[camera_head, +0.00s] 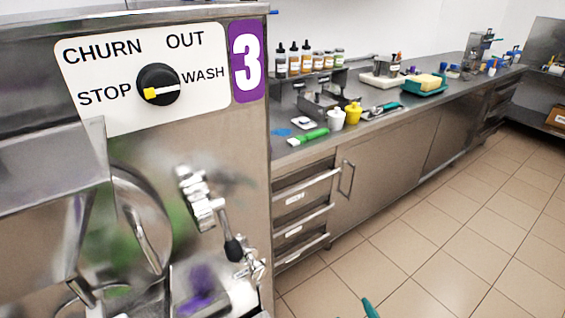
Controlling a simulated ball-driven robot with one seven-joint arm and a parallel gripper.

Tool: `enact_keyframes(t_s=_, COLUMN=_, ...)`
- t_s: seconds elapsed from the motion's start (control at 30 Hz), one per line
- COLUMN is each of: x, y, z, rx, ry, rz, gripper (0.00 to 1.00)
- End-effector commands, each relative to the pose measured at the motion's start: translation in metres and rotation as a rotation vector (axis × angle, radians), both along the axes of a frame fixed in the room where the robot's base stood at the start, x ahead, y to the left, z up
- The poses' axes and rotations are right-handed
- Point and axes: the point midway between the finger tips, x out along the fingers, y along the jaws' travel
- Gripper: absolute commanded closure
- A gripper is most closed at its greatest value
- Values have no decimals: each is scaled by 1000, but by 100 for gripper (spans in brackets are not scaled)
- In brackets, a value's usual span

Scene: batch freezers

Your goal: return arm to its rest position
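None of my arm is clearly recognisable in the head view, and my gripper does not show. A small teal tip (370,308) pokes up at the bottom edge, right of the middle; I cannot tell what it belongs to. The batch freezer (240,150) marked 3 fills the left side, close in front of me. Its black dial (158,82) has a yellow mark on the side toward STOP.
The freezer's front carries a metal latch with a black-knobbed lever (233,248). A steel counter (390,124) runs back to the right, holding bottles, a green-handled brush (308,137), yellow and white containers, and a teal tray (426,90). The tiled floor (440,230) at right looks clear.

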Motion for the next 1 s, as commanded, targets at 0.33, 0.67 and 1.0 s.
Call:
enact_keyframes(t_s=0.33, x=-107, y=-102, z=-44, rx=207, ry=542, rz=-430, gripper=31)
enact_keyframes(t_s=0.67, x=-227, y=-116, z=-45, rx=362, ry=987, rz=-638, gripper=31)
enact_keyframes(t_s=1.0, x=-253, y=-114, z=-41, rx=384, ry=1084, rz=-666, gripper=31)
